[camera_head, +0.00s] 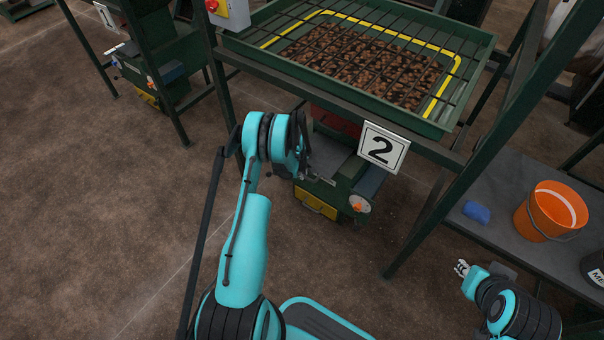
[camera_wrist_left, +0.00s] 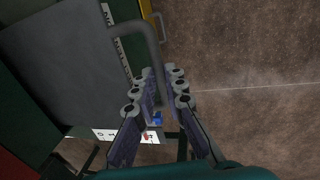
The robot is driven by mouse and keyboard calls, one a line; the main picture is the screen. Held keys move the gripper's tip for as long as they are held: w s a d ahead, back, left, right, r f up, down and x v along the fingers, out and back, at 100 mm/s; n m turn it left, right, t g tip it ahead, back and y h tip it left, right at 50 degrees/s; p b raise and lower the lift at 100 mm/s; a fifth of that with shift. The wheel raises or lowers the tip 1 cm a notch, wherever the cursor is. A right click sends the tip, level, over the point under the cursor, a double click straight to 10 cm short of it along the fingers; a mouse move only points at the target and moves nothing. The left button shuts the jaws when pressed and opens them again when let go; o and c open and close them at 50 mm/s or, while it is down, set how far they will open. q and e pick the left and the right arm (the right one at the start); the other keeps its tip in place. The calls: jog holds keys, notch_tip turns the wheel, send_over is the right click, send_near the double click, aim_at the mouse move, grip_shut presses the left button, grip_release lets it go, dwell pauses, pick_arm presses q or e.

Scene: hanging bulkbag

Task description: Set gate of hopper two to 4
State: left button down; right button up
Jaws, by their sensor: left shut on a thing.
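Hopper two is the green hopper (camera_head: 262,40) with a grate over brown lumps, marked by a white "2" sign (camera_head: 383,147). Below it sits a green gate unit with a grey plate (camera_head: 326,157). In the left wrist view the flat dark grey gate plate (camera_wrist_left: 65,60) has a marked scale (camera_wrist_left: 117,45) along its edge; its numbers are too small to read. My left gripper (camera_head: 303,165) is at the gate unit, shut on a bent grey handle (camera_wrist_left: 152,38). It also shows in the wrist view (camera_wrist_left: 165,95). My right gripper (camera_head: 462,267) is far from the gate, its fingers too small to judge.
A dial with an orange knob (camera_head: 358,204) and a yellow part (camera_head: 316,203) are on the unit. Green frame legs stand around it. A bench (camera_head: 520,185) at right holds an orange bucket (camera_head: 545,218) and blue item (camera_head: 477,212).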

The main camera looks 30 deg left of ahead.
pick_arm(q)
jog(key=c, duration=1.6)
grip_release()
jog(key=shift+s+f, duration=0.1)
jog(key=shift+s, duration=0.2)
jog(key=r, duration=0.4)
jog(key=s+r, duration=0.1)
jog(key=r, duration=0.3)
jog(key=s+r, duration=0.1)
jog(key=r, duration=0.2)
jog(key=shift+s+a+r, duration=0.15)
jog(key=shift+r, duration=0.25)
